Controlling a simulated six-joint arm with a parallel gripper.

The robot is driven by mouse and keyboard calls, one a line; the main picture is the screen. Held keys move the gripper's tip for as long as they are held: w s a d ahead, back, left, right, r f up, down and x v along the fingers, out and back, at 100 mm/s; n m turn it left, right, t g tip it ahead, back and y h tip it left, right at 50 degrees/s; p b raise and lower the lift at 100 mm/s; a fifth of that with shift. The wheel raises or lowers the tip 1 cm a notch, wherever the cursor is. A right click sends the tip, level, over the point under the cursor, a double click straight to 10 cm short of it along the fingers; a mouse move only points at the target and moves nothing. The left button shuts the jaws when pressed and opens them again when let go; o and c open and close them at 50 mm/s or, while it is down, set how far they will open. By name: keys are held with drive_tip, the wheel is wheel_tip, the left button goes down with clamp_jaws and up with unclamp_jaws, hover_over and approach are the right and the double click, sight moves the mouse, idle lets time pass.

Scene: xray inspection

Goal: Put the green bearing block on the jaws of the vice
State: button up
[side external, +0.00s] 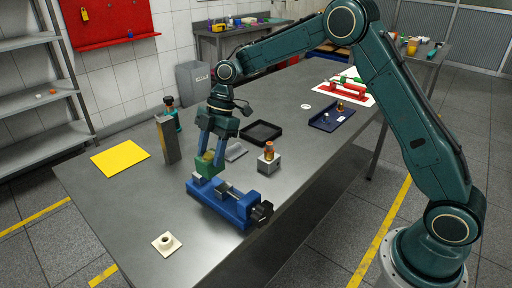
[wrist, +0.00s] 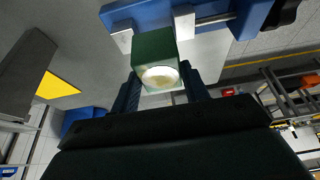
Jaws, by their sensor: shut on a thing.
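The green bearing block (side external: 206,164) is between the fingers of my gripper (side external: 213,158), at the far-left end of the blue vice (side external: 222,207). In the wrist view the block (wrist: 153,46) shows a round pale bore facing the camera. My gripper (wrist: 160,88) is shut on it. The vice (wrist: 150,14) lies just beyond the block in that view, with its pale jaws (wrist: 184,24) close to the block. I cannot tell whether the block touches the jaws.
A black tray (side external: 262,132) is behind. A tall grey-brown block (side external: 167,139) and a yellow sheet (side external: 120,157) lie left. A pale flanged part (side external: 166,243) sits in front; the table around it is clear.

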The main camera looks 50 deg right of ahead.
sight(213, 169)
drive_tip(key=shift+f, duration=0.65)
drive_tip(key=shift+f, duration=0.1)
drive_tip(key=shift+f, duration=2.05)
drive_tip(key=shift+f, duration=0.1)
drive_tip(key=o, duration=1.3)
drive_tip(key=shift+f, duration=0.1)
drive_tip(key=v, duration=1.2)
